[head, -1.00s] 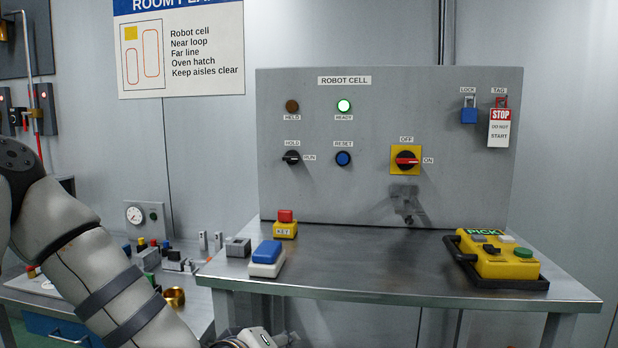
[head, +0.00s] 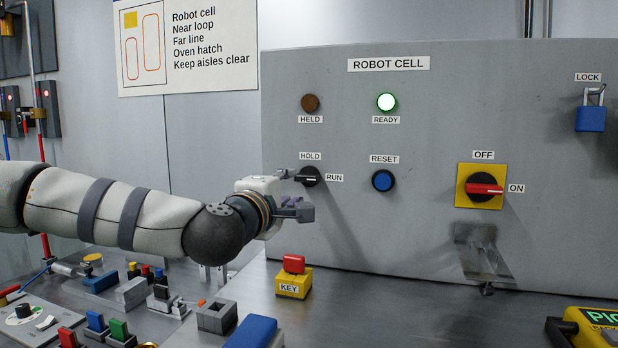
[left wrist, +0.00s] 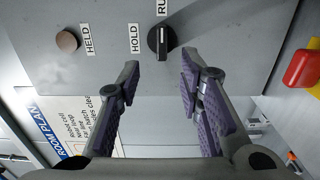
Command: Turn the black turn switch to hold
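The black turn switch (head: 310,177) is on the grey panel, with a HOLD label above it and a RUN label to its right. Its handle points right, towards RUN. In the left wrist view the switch (left wrist: 161,41) lies just beyond the gap between my fingertips, its white line towards RUN. My left gripper (head: 299,194) is at the panel, its upper finger beside the switch's left side and its lower finger below it. In the left wrist view my left gripper (left wrist: 160,72) is open and empty. I cannot tell whether it touches the switch. My right gripper is not in view.
The HELD lamp (head: 311,103) is dark and the READY lamp (head: 386,102) is lit. A blue reset button (head: 382,180) and a red-handled switch (head: 484,189) are to the right. A red-and-yellow key box (head: 294,283) stands on the bench below my gripper.

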